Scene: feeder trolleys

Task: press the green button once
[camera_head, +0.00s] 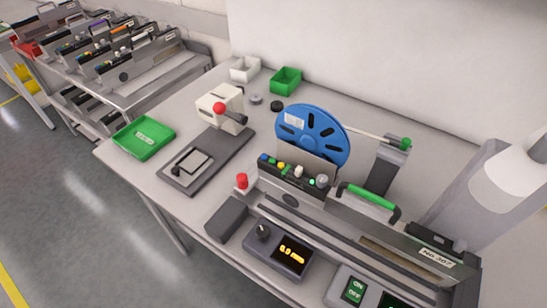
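A feeder (330,205) marked No. 367 stands on the workbench at centre right. Its black button panel carries a row of small coloured buttons: a blue one at the left end, a small green button (272,161) beside it, then yellow, white and a small lit pale-green spot (312,182) near the right end. The buttons are small, so details are hard to tell. A green ON/OFF switch (354,290) sits on a grey box at the bottom edge, partly cut off. Neither of my grippers shows in the head view.
A blue reel (312,135) stands behind the panel; a red knob (242,181) is left of it. A green handle (368,196) rises at right. A display box (278,250) is in front. A green tray (144,137) and a press with a red ball (219,108) are at left.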

